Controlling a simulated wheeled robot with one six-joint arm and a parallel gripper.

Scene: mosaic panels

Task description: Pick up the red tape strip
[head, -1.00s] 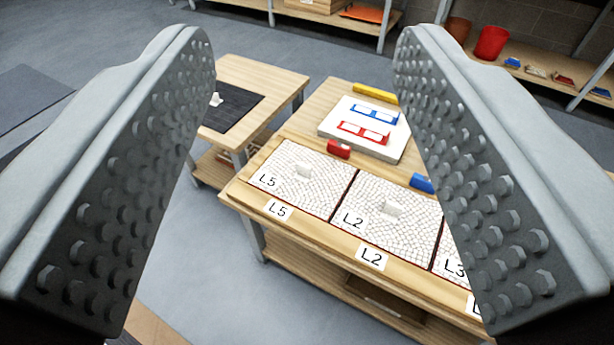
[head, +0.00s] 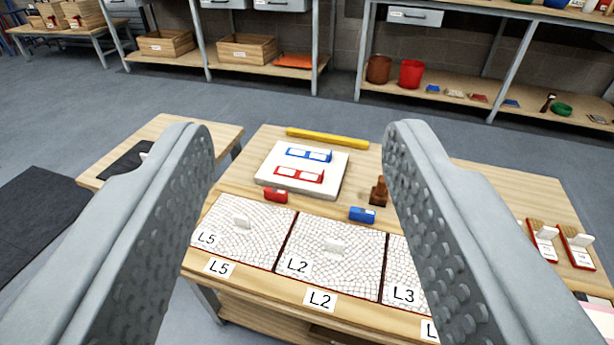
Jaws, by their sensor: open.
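A red strip with white patches (head: 299,175) lies on a white board (head: 268,184) on the wooden table, in front of a similar blue strip (head: 308,155). A small red block (head: 276,196) sits just off the board's front edge. A small blue block (head: 362,215) is to its right. I cannot tell for certain whether the tape strip is the piece on the board or the block. My gripper (head: 300,150) is open and empty. Its two studded jaws frame the board from left and right, well apart from it.
Mosaic panels labelled L5 (head: 262,222), L2 (head: 330,262) and L3 lie along the table's front. A yellow bar (head: 328,139) lies behind the board. A brown stamp-like object (head: 379,192) stands close to the right jaw. Shelves are at the back.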

